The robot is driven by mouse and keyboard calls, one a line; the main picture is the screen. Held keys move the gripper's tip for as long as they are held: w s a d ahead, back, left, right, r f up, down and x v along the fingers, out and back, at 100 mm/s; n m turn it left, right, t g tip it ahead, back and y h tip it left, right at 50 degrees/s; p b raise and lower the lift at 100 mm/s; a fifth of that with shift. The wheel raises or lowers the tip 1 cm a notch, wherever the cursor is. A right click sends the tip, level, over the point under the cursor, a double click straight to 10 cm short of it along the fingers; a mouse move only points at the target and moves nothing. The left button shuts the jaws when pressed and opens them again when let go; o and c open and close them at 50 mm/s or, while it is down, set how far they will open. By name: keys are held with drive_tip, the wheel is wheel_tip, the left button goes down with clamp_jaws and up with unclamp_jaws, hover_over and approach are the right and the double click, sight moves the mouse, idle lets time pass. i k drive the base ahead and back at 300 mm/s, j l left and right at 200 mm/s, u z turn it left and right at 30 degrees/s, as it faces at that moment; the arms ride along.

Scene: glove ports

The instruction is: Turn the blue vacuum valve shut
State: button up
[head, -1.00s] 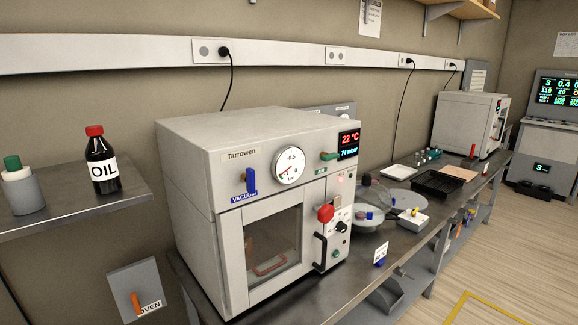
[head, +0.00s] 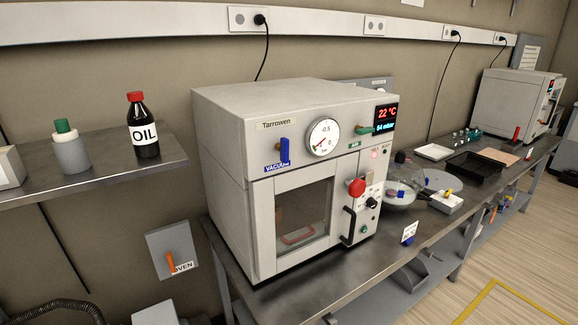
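The blue vacuum valve (head: 284,151) is a small upright lever on the upper left of the front of a grey vacuum oven (head: 222,180) marked Tarrowen. A blue VACUUM label (head: 277,167) sits just below it. The red display (head: 388,113) reads 22 °C above a blue-green mbar figure. The oven door is closed, with a black handle (head: 348,226). My gripper does not show in the head view.
The oven stands on a metal bench (head: 330,290) with a narrow front edge. A shelf (head: 100,184) on the left holds an oil bottle (head: 142,128). An orange lever (head: 170,261) is on a wall plate below. Glassware and trays stand to the right.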

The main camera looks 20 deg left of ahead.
sight(283, 147)
drive_tip(key=i+l+u, duration=0.6)
drive_tip(key=l, duration=0.25)
